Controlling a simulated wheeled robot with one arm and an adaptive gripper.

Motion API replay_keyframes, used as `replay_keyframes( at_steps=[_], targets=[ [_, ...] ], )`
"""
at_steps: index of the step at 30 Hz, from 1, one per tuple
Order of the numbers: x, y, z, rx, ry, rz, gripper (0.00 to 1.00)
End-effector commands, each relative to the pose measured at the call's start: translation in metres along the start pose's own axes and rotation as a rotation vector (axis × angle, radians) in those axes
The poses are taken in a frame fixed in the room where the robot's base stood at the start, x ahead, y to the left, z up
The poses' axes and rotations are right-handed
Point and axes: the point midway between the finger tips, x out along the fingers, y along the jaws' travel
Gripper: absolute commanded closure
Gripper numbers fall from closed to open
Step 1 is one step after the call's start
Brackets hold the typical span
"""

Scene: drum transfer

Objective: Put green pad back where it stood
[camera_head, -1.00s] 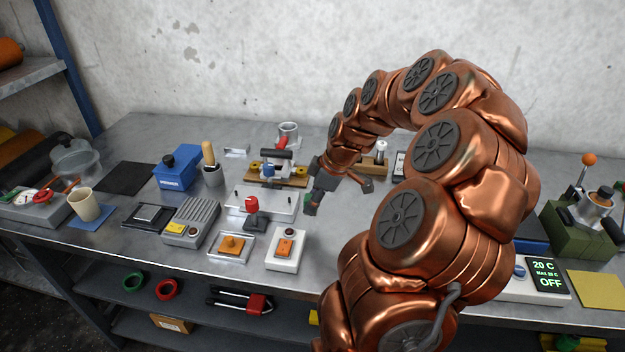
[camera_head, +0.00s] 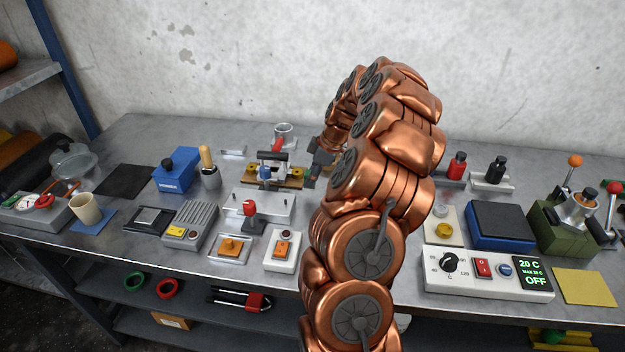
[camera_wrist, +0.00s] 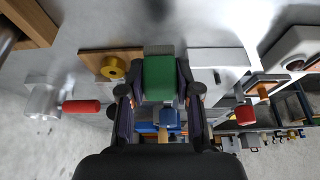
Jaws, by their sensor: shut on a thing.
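The green pad (camera_wrist: 159,78) shows in the wrist view as a green block between the fingers of my gripper (camera_wrist: 160,92). My gripper is shut on it. In the head view my gripper (camera_head: 312,176) is at the right end of the wooden-based fixture (camera_head: 290,184), beyond the grey plate (camera_head: 262,206). The green pad cannot be made out in the head view. I cannot tell whether the pad touches anything below it.
A red-handled switch (camera_head: 250,212) stands before the grey plate. A white box with an orange switch (camera_head: 283,250) is nearer. Left stand a blue box (camera_head: 176,170) and a cup (camera_head: 86,209). Right are a control box (camera_head: 488,277) and a blue block with a dark top (camera_head: 500,224).

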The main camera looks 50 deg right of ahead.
Motion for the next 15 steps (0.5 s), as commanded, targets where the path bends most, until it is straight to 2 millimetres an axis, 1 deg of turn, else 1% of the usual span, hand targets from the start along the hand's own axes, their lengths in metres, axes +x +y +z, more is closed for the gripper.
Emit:
replay_keyframes(
  at_steps=[3,12,15],
  targets=[
    [-0.001,0.007,-0.001,0.001,0.0,0.003,1.0],
    [0.001,0.015,0.0,0.001,-0.001,0.001,1.0],
    [0.011,0.013,0.004,0.001,-0.001,-0.004,1.0]
  ],
)
